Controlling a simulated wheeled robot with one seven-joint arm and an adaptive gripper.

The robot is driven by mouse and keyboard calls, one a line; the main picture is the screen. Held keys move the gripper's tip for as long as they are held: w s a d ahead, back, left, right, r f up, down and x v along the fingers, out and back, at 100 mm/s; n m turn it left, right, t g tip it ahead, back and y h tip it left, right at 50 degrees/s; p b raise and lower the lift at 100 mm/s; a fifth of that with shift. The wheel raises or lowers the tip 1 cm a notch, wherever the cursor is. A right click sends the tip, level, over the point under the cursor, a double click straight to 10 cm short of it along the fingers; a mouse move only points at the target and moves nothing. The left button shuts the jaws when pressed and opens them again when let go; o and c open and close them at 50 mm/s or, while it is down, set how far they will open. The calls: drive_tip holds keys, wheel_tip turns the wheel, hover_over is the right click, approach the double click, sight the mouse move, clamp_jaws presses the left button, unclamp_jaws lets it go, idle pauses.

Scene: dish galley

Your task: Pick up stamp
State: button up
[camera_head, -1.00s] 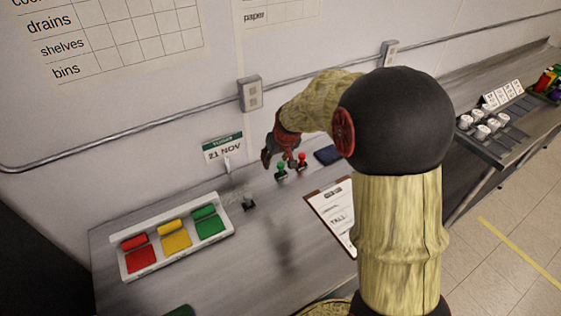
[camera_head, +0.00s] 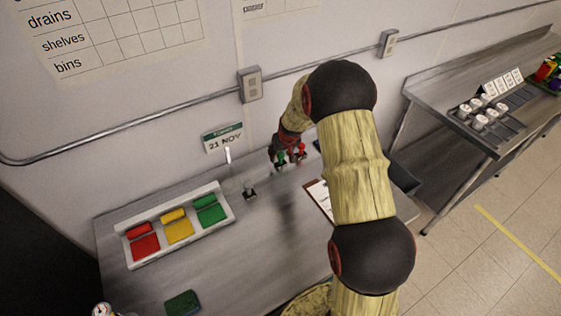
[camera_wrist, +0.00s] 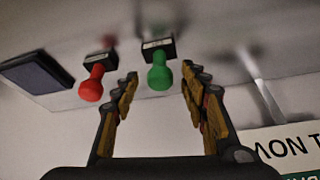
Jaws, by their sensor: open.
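A green stamp (camera_head: 282,158) with a round knob handle and a dark base stands on the steel counter near the wall. A red stamp (camera_head: 301,151) of the same shape stands just right of it. In the wrist view the green stamp (camera_wrist: 159,72) shows between and beyond the fingertips of my gripper (camera_wrist: 160,76), which is open and empty. The red stamp (camera_wrist: 93,85) lies outside the left finger. In the head view my gripper (camera_head: 273,153) is beside the green stamp; whether it touches cannot be told.
A dark pad (camera_wrist: 36,72) lies left of the stamps in the wrist view. A small dark-based object (camera_head: 249,191) and a white tray (camera_head: 228,211) with red, yellow and green pads stand left. A clipboard (camera_head: 318,194) is partly behind my arm. A date sign (camera_head: 223,139) hangs behind.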

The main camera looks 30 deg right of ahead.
drive_tip(key=shift+w+f, duration=0.15)
drive_tip(key=shift+f, duration=0.15)
drive_tip(key=shift+c, duration=0.7)
clamp_jaws()
